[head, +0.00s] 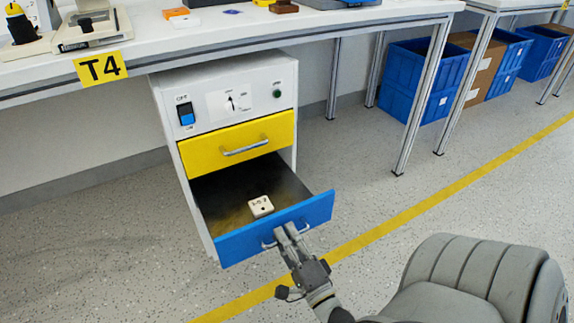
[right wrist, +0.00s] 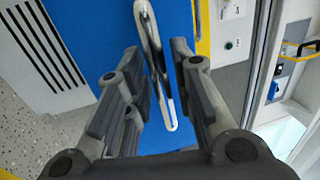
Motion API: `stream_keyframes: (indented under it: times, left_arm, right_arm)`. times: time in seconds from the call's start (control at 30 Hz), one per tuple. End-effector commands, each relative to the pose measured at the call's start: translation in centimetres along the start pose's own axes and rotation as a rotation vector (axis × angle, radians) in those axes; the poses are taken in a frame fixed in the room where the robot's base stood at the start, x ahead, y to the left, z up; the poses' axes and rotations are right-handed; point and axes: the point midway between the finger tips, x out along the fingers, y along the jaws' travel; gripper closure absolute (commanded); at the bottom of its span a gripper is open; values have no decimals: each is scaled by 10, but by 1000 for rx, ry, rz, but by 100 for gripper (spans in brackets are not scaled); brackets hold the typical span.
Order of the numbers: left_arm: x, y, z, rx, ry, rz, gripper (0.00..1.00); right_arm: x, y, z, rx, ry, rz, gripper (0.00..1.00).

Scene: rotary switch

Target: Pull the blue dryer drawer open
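The blue drawer (head: 290,224) is the bottom drawer of a white cabinet (head: 158,108) under the table. It is pulled well out, and its dark interior shows. A small white block with dark marks (head: 260,206) lies inside. My right gripper (head: 287,234) is at the blue front, with its fingers closed in around the metal handle (head: 268,244). In the right wrist view the handle (right wrist: 153,45) runs between the two fingers, close to both; the exact contact is hard to see. My left gripper is not in view.
The yellow drawer (head: 215,152) above is shut. Over it are a blue rocker switch (head: 186,114), a rotary dial (head: 231,103) and a green button (head: 277,94). A table leg (head: 422,100) and blue crates (head: 405,78) stand to the right. The floor in front is clear.

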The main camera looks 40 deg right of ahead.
Motion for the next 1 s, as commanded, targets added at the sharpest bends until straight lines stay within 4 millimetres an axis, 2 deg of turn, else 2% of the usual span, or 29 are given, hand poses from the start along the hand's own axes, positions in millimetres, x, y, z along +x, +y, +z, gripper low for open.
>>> stream_keyframes:
  times: [0.33, 0.47, 0.8, 1.0]
  left_arm:
    - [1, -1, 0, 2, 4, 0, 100]
    - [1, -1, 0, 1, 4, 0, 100]
    - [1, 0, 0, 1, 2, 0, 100]
    - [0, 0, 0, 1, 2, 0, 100]
  right_arm:
    - [0, 0, 0, -1, 1, -1, 66]
    - [-10, 1, 0, 0, 1, 2, 66]
    - [-80, 1, -1, -1, 1, 4, 66]
    - [-110, 1, 0, -1, 0, 2, 66]
